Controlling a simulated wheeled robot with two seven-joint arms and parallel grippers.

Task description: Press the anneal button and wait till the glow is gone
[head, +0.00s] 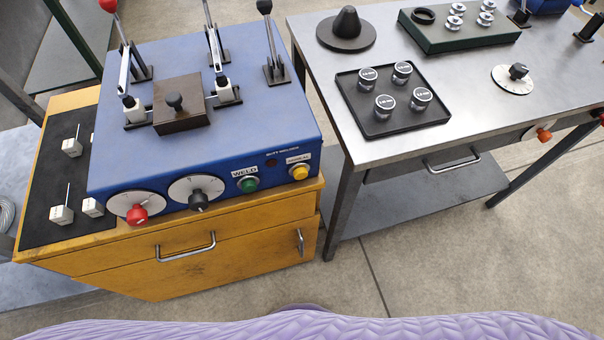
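The blue butt welder (215,120) stands on a yellow wooden cabinet at the left. On its front face, at the right end, is a yellow button (299,172) under a small label too small to read for certain. A green button (247,184) labelled WELD is to its left. A small dark round lamp (270,162) sits above and between them and shows no glow. A red knob (137,214) and a black knob (199,201) on white dials are further left. Neither of my grippers is in view.
Levers and a dark block (180,104) stand on the welder's top. A steel table (460,130) at the right holds a black tray (391,124) with several silver-capped pieces. A dark mat (60,180) lies left of the welder. Floor shows between cabinet and table.

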